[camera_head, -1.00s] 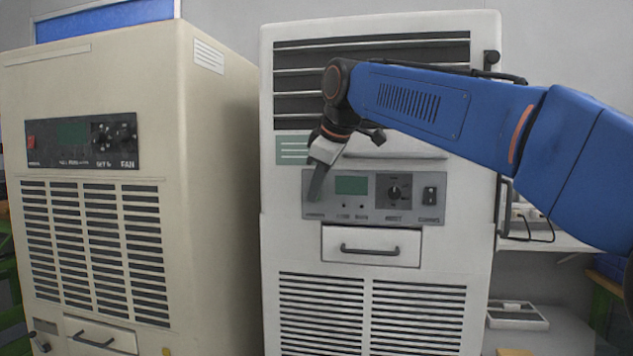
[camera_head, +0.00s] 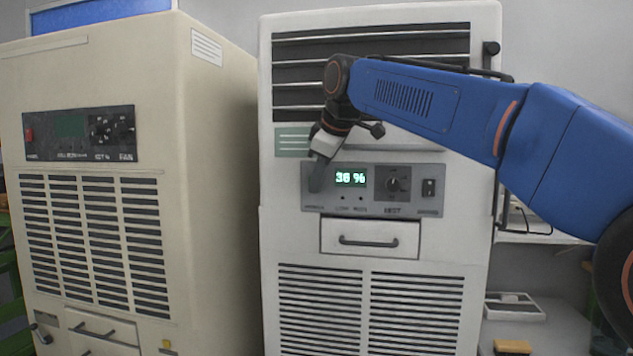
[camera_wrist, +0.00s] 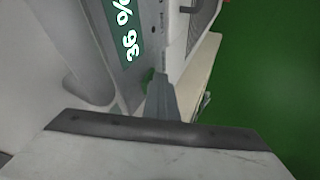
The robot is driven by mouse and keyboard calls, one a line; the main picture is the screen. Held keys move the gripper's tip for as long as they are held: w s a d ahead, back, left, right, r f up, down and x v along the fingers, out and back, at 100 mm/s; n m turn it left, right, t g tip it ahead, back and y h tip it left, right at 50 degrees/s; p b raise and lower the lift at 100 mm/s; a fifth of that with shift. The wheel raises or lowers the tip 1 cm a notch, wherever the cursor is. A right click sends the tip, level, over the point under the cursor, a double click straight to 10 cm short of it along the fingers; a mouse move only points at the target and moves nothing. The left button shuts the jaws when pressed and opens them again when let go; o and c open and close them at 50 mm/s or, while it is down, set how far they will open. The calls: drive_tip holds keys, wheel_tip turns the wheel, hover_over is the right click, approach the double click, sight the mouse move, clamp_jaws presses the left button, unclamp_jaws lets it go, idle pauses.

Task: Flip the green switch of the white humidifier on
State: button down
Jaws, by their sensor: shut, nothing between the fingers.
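The white humidifier (camera_head: 288,236) stands upright in the middle of the head view. Its grey control panel (camera_head: 436,205) has a lit display (camera_head: 351,178) that reads about 36 %, a dial (camera_head: 393,184) and a black rocker switch (camera_head: 429,188). My gripper (camera_head: 317,186) is shut and empty, with its fingertips at the left end of the panel, where they hide the switch in the head view. In the wrist view, a bit of the green switch (camera_wrist: 148,77) shows right beside the shut fingertips (camera_wrist: 160,82). I cannot tell whether they touch it.
A beige machine (camera_head: 220,200) with its own panel and red switch (camera_head: 29,134) stands close on the left. A drawer handle (camera_head: 368,241) sticks out below the grey panel. A light tray (camera_head: 513,307) lies on the right.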

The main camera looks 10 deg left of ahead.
drive_tip(key=shift+r, duration=0.85)
